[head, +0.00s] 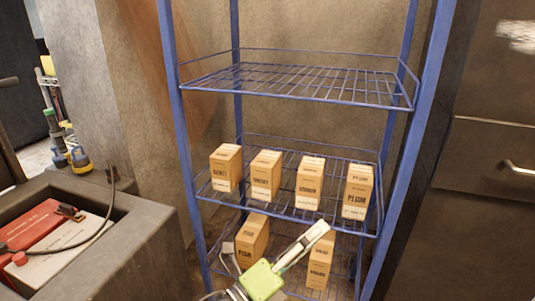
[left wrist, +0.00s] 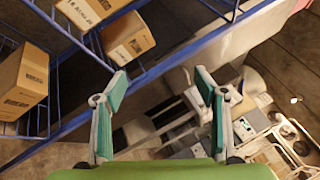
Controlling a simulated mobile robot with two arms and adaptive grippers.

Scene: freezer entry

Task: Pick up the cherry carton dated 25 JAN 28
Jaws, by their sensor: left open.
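Several tan cartons stand on the blue wire rack in the head view. On the middle shelf are a far-left carton (head: 226,168), a second carton (head: 265,176), a third carton (head: 310,184) and a right carton (head: 357,192) that reads PLUM. Two more, a left carton (head: 252,238) and a right carton (head: 320,262), are on the lower shelf. The dates are too small to read, and I cannot tell which carton is cherry. My left gripper (head: 318,231) is in front of the lower shelf. In the left wrist view it (left wrist: 160,82) is open and empty. My right gripper is out of view.
The top shelf (head: 300,84) is empty. Blue posts (head: 184,140) flank the shelves. A dark bin (head: 120,240) with red and white items stands at left, and a drawer cabinet (head: 495,165) at right. My left arm partly covers the lower shelf.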

